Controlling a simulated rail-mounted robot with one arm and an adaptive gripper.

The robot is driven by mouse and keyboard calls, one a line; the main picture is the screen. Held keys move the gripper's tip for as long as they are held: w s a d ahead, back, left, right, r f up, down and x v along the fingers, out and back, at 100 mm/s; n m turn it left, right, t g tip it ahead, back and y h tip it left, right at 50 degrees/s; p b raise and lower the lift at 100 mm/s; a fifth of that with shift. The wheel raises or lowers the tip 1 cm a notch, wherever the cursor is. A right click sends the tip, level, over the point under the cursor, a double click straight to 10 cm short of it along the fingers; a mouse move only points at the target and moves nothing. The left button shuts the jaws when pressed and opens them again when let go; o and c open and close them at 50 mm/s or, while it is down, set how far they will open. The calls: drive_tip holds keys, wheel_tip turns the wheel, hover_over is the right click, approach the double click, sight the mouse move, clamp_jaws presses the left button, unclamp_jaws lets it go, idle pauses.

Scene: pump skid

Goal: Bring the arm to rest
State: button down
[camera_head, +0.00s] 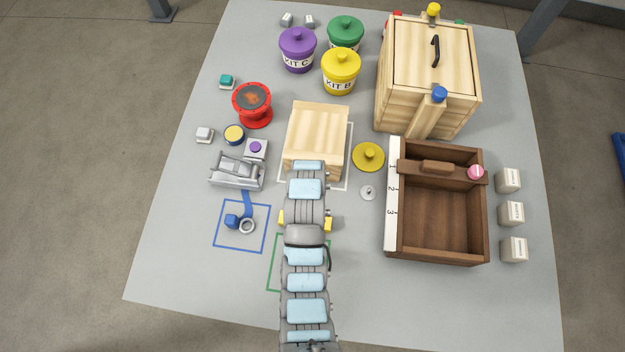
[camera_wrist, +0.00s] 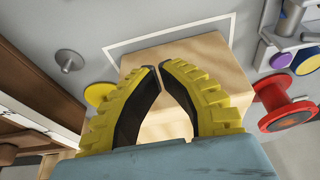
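My arm (camera_head: 305,280) reaches in from the bottom edge of the head view, over the table. Yellow parts of my gripper show on both sides of the arm there; its fingertips are hidden. In the wrist view, the two yellow fingers with black pads of my gripper (camera_wrist: 159,66) meet at their tips, with nothing visible between them. The gripper is shut and empty. A pale wooden block (camera_head: 317,135), in a white outline, lies beyond the arm's end; the same block (camera_wrist: 205,55) shows behind the fingers. I cannot tell the gap between them.
A brown tray (camera_head: 486,225) with a divider and a lidded wooden crate (camera_head: 436,55) stand right. A yellow disc (camera_head: 368,156) lies beside the block. A red spool (camera_head: 252,104), a grey fixture (camera_head: 237,171) and a blue-outlined square (camera_head: 242,250) are left. Bare table shows at lower left.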

drive_tip(key=shift+v, duration=2.15)
drive_tip(key=shift+w, duration=0.2)
